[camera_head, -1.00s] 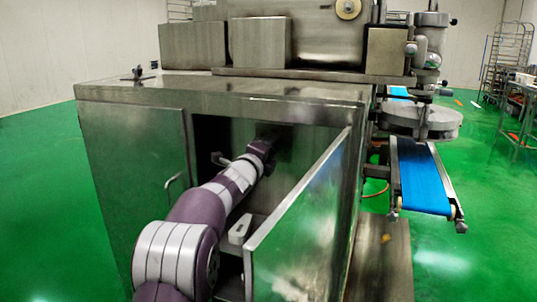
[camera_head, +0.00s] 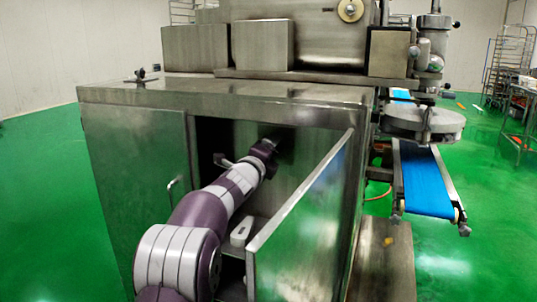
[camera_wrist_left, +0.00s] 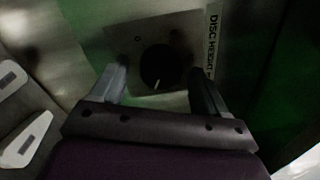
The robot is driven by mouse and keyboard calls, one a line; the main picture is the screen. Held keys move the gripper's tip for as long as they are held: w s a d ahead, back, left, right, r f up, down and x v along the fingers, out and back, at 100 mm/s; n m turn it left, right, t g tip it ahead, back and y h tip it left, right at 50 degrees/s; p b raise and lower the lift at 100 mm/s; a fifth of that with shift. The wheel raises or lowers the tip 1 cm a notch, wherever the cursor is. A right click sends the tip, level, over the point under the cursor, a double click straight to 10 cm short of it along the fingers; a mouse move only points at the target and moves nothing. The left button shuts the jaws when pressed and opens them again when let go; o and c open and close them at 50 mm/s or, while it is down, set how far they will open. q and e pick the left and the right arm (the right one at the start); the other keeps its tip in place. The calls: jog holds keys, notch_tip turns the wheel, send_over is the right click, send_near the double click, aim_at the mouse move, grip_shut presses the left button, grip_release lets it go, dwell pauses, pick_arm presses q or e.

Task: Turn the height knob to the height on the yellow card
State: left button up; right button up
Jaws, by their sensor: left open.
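The height knob (camera_wrist_left: 158,66) is round and black with a white pointer mark, and sits on a grey plate (camera_wrist_left: 190,30) in the left wrist view. The mark points down, slightly left, in that view. A label reading "DISC HEIGHT" (camera_wrist_left: 212,45) runs beside the plate. My left gripper (camera_wrist_left: 160,72) is open, with one finger on each side of the knob; I cannot tell whether they touch it. In the head view the left gripper (camera_head: 265,150) is inside the cabinet and the knob cannot be made out. I cannot make out a yellow card. My right gripper is out of view.
The open cabinet door (camera_head: 300,235) stands close to the right of my left arm. The closed door (camera_head: 140,190) is to its left. A white part (camera_head: 240,232) lies low inside the cabinet. A blue conveyor (camera_head: 425,180) is at the right.

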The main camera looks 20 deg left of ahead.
pick_arm(q)
jog(key=s, duration=1.2)
jog(key=shift+s+d+f, duration=0.2)
jog(key=shift+s+f, duration=0.15)
